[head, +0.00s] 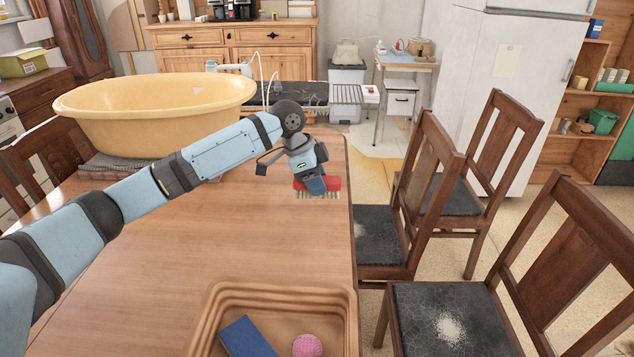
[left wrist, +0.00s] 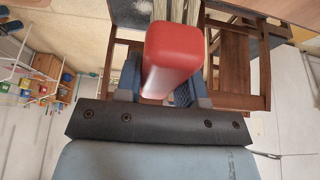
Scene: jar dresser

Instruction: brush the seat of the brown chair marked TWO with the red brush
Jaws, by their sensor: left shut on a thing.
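My left gripper (head: 307,178) is shut on the red brush (head: 332,184) above the table's right edge. Its pale bristles point down. In the left wrist view the red brush (left wrist: 172,58) sits between the fingers, bristles away from me, with part of a brown chair (left wrist: 245,75) beyond. Three brown chairs stand at the right: a near one (head: 560,262), a middle one (head: 432,185) and a far one (head: 505,120). A whitish patch (head: 450,328) lies on the near chair's dark seat, another (head: 359,230) on the middle seat. I see no readable TWO mark. My right gripper is out of view.
The wooden table (head: 180,255) bears a yellow tub (head: 150,112) at the back and a brown tray (head: 215,312) in front, holding a blue block (head: 246,338) and a pink ball (head: 307,346). A white fridge (head: 515,85) stands behind the chairs. The table's middle is clear.

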